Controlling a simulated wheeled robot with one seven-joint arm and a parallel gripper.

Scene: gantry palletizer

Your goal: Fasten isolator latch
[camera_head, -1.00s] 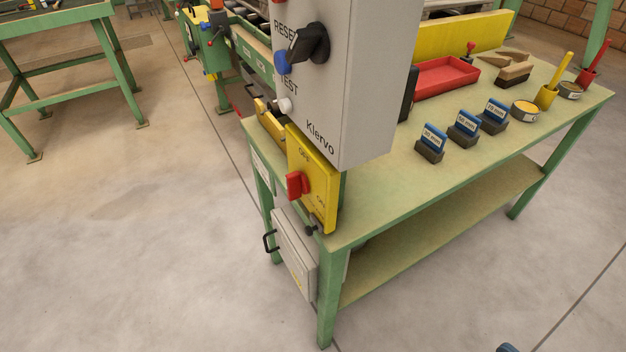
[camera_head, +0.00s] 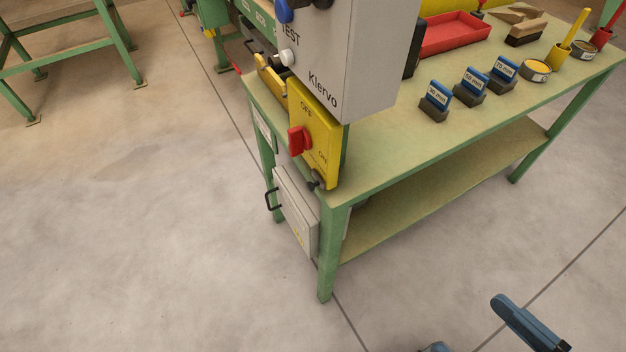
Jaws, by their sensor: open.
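The isolator is a yellow plate (camera_head: 319,137) on the near left corner of the green bench, marked OFF at the top and ON lower right. Its red handle (camera_head: 299,141) sticks out at the left, nearer the OFF mark. A small dark knob (camera_head: 314,184) sits at the plate's lower edge; I cannot tell if this is the latch or whether it is fastened. My gripper (camera_head: 467,323) shows only in part at the bottom right, as two separated blue-grey pieces. It is open and empty, well apart from the isolator, over the floor.
A grey Klervo control box (camera_head: 358,60) stands just above the isolator. A light grey cabinet with a black handle (camera_head: 272,200) hangs below it. The bench top (camera_head: 390,140) holds blue blocks, a red tray (camera_head: 455,34) and pots. The floor in front is clear.

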